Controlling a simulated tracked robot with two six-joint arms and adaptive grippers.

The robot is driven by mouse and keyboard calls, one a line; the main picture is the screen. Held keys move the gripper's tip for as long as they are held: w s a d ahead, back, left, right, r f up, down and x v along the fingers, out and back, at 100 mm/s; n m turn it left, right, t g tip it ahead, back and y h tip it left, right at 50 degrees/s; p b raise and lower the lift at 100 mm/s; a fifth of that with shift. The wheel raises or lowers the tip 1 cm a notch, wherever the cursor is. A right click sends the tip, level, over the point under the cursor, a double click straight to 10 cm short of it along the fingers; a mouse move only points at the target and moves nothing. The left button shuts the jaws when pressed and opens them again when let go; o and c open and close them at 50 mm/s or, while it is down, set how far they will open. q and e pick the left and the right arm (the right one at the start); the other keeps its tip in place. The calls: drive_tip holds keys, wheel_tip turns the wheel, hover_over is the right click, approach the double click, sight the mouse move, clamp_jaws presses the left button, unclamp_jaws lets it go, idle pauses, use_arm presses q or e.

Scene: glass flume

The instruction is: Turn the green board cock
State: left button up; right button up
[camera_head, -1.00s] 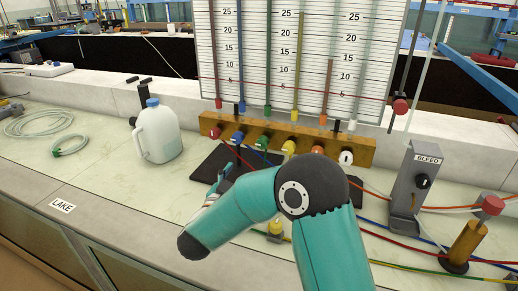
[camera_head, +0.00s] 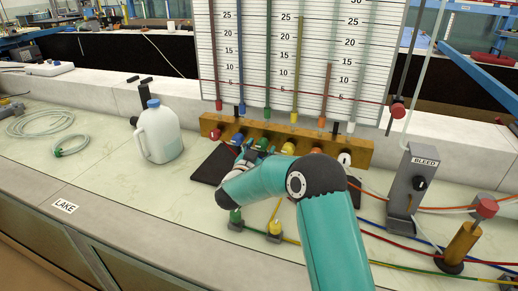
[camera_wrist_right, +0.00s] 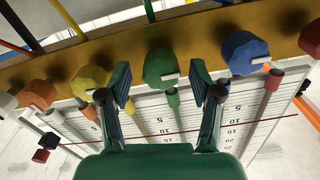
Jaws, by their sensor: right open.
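The green board cock (camera_wrist_right: 160,68) is a faceted green knob with a white pointer mark on the yellow-brown manifold bar. In the head view the green cock (camera_head: 262,144) shows only partly, behind my right gripper (camera_head: 249,152). In the right wrist view my right gripper (camera_wrist_right: 162,84) is open, with one finger on each side of the green cock. The fingertips lie close to it; I cannot tell whether they touch. Nothing is held. My left gripper is not in view.
The blue cock (camera_wrist_right: 245,53) and yellow cock (camera_wrist_right: 90,83) flank the green one closely. The manifold bar (camera_head: 365,154) stands below the scaled tube board (camera_head: 340,60). A white jug (camera_head: 158,135) stands left, and the BLEED box (camera_head: 407,185) right.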

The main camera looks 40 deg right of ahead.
drive_tip(key=c, duration=1)
drive_tip(key=shift+a, duration=0.25)
drive_tip(key=shift+c, duration=0.7)
drive_tip(key=shift+d, duration=0.15)
drive_tip(key=shift+f+m+b, duration=0.15)
drive_tip(key=shift+m+b, duration=0.15)
drive_tip(key=shift+b, duration=0.35)
drive_tip(key=m+b, duration=0.6)
drive_tip(key=b, duration=0.2)
drive_tip(key=m+b, duration=0.7)
drive_tip(key=b, duration=0.2)
drive_tip(key=shift+s+d+f+m, duration=0.1)
drive_tip(key=shift+s+d+m, duration=0.1)
drive_tip(key=shift+m, duration=0.1)
drive_tip(key=shift+m+b, duration=1.7)
drive_tip(key=shift+m, duration=0.3)
